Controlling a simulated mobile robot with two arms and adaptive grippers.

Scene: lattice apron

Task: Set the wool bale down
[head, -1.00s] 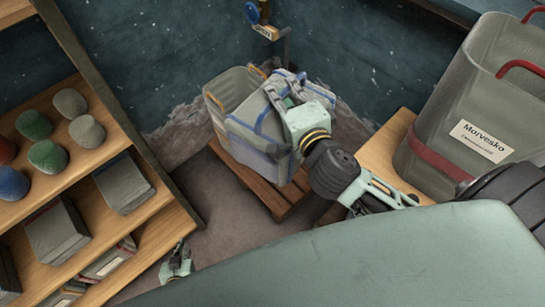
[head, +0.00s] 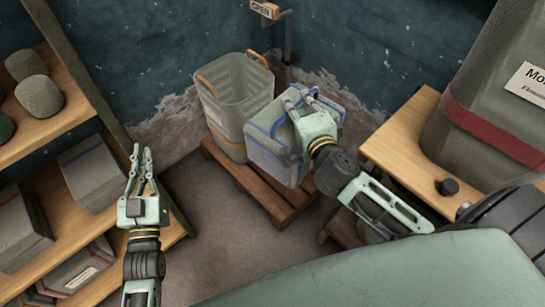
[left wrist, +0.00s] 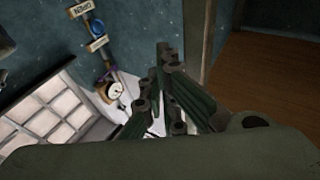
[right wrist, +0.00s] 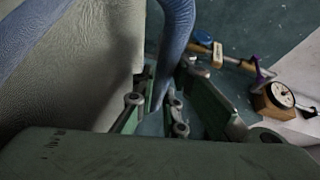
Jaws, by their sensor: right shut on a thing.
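The wool bale (head: 275,151) is a grey block with blue straps. In the head view it is upright over the right part of the wooden pallet (head: 247,186), beside a grey bin; I cannot tell whether its underside touches the slats. My right gripper (head: 297,98) is at the bale's top and shut on its blue strap, which passes between the fingers in the right wrist view (right wrist: 176,35). My left gripper (head: 141,149) is empty in front of the shelves, its fingertips close together, apart from the bale.
The grey bin (head: 240,88) with orange handles stands on the pallet's left part. Shelves (head: 75,123) with grey blocks are at the left. A wooden bench (head: 405,135) bears a large grey container (head: 480,112) at the right. Bare floor (head: 225,230) lies before the pallet.

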